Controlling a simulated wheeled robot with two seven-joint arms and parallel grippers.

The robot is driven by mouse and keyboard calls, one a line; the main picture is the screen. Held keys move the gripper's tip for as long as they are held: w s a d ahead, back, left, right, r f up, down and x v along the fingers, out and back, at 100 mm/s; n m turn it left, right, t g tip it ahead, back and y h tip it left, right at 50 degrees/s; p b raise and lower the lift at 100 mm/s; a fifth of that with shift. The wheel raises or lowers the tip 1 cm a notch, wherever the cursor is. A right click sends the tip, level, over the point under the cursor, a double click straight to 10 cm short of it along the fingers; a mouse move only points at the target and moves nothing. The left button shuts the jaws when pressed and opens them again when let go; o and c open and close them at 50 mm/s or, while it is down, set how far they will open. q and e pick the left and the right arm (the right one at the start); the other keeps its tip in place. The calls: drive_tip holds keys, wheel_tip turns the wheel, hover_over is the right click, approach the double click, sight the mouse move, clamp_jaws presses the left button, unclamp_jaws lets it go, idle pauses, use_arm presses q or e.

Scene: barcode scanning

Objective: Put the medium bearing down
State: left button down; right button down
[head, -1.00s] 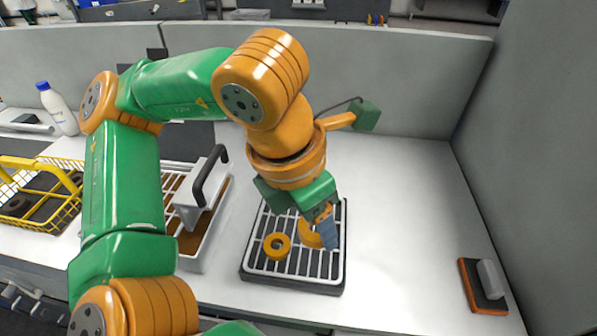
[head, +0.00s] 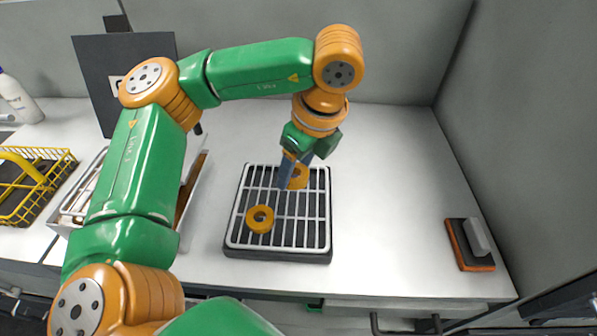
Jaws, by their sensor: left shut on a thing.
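My left gripper (head: 290,183) reaches down over the rear part of a black tray with a white rack (head: 292,232). Its grey-blue fingers are shut on an orange ring, the medium bearing (head: 300,176), which is partly hidden behind them. The held ring is at the rack's rear bars; I cannot tell whether it touches them. A second orange ring bearing (head: 260,218) lies flat on the rack's front left part, apart from the gripper. My right gripper is not in view.
A yellow wire basket (head: 62,190) stands at the far left, near a white bottle (head: 18,97). A white-framed container (head: 75,207) is partly hidden behind my left arm. An orange-and-black block with a grey top (head: 470,246) lies at right.

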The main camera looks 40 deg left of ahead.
sight(301, 169)
use_arm(q)
drive_tip(key=w+f, duration=0.1)
drive_tip(key=w+a+f+p, duration=0.1)
drive_tip(key=w+f, duration=0.1)
drive_tip(key=shift+f, duration=0.3)
wheel_tip(301, 169, down, 3)
drive_tip(key=shift+s+r, duration=0.1)
drive_tip(key=shift+s, duration=0.05)
drive_tip(key=shift+f, duration=0.35)
drive_tip(key=shift+c, duration=0.6)
unclamp_jaws()
drive_tip(key=shift+r, duration=0.1)
drive_tip(key=shift+r, duration=0.1)
drive_tip(key=b+v, duration=0.1)
drive_tip(key=v, duration=0.5)
drive_tip(key=shift+r, duration=0.2)
drive_tip(key=v, duration=0.5)
drive_tip(key=shift+d+r, duration=0.1)
drive_tip(key=shift+r, duration=0.2)
